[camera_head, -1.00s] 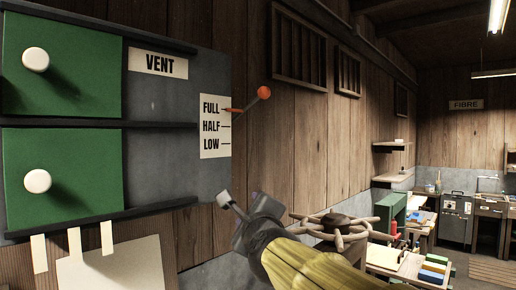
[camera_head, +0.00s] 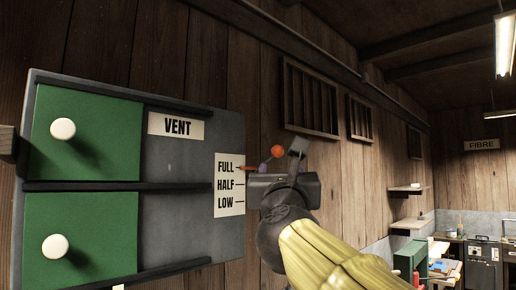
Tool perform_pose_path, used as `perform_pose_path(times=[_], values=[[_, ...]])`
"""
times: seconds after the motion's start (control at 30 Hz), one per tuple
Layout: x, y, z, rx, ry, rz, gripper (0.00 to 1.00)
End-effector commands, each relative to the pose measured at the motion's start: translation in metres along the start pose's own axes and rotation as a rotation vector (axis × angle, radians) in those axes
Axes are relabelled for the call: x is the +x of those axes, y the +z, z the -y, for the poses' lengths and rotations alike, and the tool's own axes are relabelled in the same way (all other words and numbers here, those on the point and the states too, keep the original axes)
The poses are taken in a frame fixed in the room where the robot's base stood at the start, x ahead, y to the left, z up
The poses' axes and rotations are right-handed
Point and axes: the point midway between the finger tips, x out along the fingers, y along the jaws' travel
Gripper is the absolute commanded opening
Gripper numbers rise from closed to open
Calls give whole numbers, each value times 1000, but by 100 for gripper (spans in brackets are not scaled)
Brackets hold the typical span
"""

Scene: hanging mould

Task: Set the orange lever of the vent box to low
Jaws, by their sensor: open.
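The vent box (camera_head: 190,140) is dark grey, with a VENT label and a white scale plate (camera_head: 228,200) reading FULL, HALF, LOW from top to bottom. The orange lever (camera_head: 278,152) sticks out from the box's right side, its round knob up and right. Its orange pointer end (camera_head: 240,167) is level with the FULL mark. My gripper (camera_head: 281,158) is open at the lever, with one finger right of the knob and a purplish tip below left of it. Whether either finger touches the lever, I cannot tell; part of the shaft is hidden.
Two green panels with white knobs (camera_head: 63,129) fill the box's left part, between dark rails. Slatted wall vents (camera_head: 311,98) are on the plank wall behind my gripper. Shelves (camera_head: 407,189) and a cluttered bench stand farther right.

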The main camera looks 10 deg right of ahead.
Motion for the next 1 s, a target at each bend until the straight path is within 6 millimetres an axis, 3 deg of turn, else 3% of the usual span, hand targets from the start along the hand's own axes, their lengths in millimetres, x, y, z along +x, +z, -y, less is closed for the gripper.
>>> perform_pose_path(times=[0.7,1.0], values=[[129,3,-1,-1,2,-3,50],[155,1,-1,-2,3,-1,50]])
